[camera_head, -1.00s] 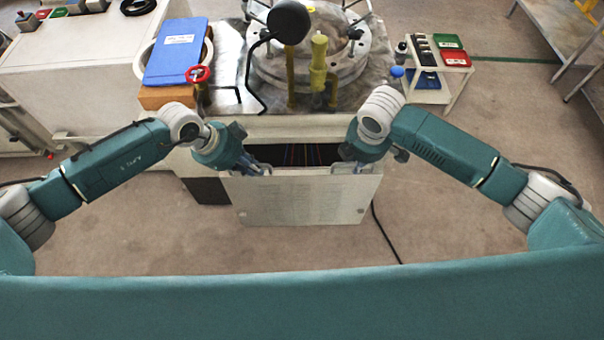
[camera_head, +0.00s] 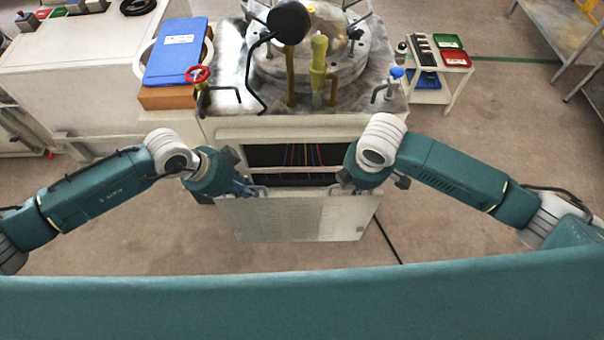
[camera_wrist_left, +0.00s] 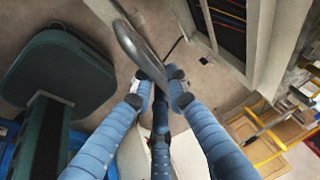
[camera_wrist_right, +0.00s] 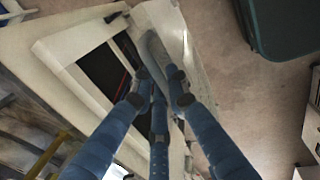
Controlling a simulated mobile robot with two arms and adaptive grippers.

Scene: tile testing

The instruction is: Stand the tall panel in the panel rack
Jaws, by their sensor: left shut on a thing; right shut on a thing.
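The tall panel (camera_head: 290,222) is a pale grey sheet held upright in front of the machine cabinet, seen from above in the head view. My left gripper (camera_head: 256,191) is shut on the panel's upper left part, where a grey curved handle (camera_wrist_left: 137,45) shows between the fingers in the left wrist view. I cannot identify the panel rack in any view.
The cabinet (camera_head: 230,130) has an open front with coloured wires (camera_head: 300,155) inside. A blue binder (camera_head: 176,50) lies left of its top, and a small white cart (camera_head: 438,85) stands right. A black cable (camera_head: 388,240) lies on the floor.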

